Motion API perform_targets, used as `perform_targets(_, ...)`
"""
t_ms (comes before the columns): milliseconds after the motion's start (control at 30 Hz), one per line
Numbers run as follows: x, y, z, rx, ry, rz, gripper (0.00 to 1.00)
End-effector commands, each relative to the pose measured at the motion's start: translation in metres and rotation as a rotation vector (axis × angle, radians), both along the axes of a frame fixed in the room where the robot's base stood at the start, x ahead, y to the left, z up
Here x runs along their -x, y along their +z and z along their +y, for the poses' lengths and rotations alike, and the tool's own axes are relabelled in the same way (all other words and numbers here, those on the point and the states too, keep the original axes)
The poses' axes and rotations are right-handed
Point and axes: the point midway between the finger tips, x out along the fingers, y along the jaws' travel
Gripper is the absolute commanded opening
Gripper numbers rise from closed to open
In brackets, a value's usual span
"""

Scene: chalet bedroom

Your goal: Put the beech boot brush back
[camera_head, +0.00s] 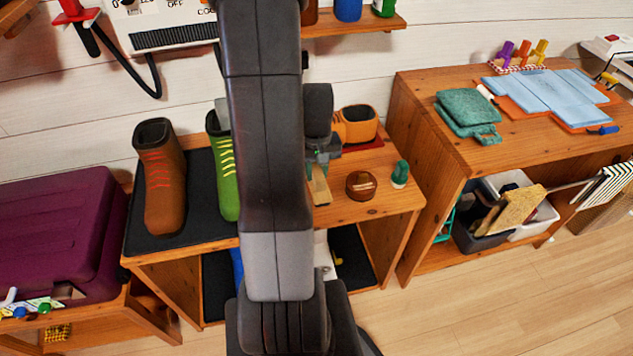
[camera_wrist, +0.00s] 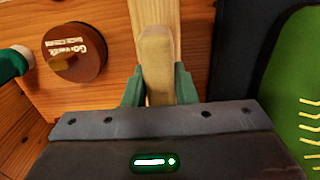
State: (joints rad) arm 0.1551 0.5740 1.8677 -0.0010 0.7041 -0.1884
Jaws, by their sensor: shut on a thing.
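My gripper (camera_wrist: 157,88) is shut on the beech boot brush (camera_wrist: 156,55); its green fingertips press on both sides of the pale, rounded wooden piece. In the head view the pale brush (camera_head: 319,188) shows below my gripper (camera_head: 318,166), over the shoe bench (camera_head: 385,207), between the green boot and a round brown tin (camera_head: 360,186). A lighter wood strip (camera_wrist: 170,12) shows beyond the brush in the wrist view; I cannot tell whether it belongs to the brush. I cannot tell whether the brush touches the bench. My arm hides part of the bench.
A small green item (camera_head: 400,175) stands right of the tin. A brown boot (camera_head: 160,178) and a green boot (camera_head: 226,180) stand on a dark mat (camera_head: 197,215). An orange shoe (camera_head: 357,124) is behind. A taller wooden shelf (camera_head: 420,150) stands at the right.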

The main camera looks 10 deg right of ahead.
Motion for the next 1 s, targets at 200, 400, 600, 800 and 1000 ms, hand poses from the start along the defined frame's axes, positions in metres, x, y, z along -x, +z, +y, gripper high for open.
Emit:
perform_targets(200,0.001,-0.027,0.0,-0.001,0.0,0.003,0.0)
perform_targets(400,0.0,-0.036,0.0,0.0,0.0,-0.001,0.0)
perform_targets(600,0.0,-0.039,0.0,0.0,0.0,-0.001,0.0)
perform_targets(800,0.0,-0.039,0.0,0.0,0.0,0.0,0.47)
perform_targets(1000,0.0,-0.039,0.0,0.0,0.0,0.0,0.47)
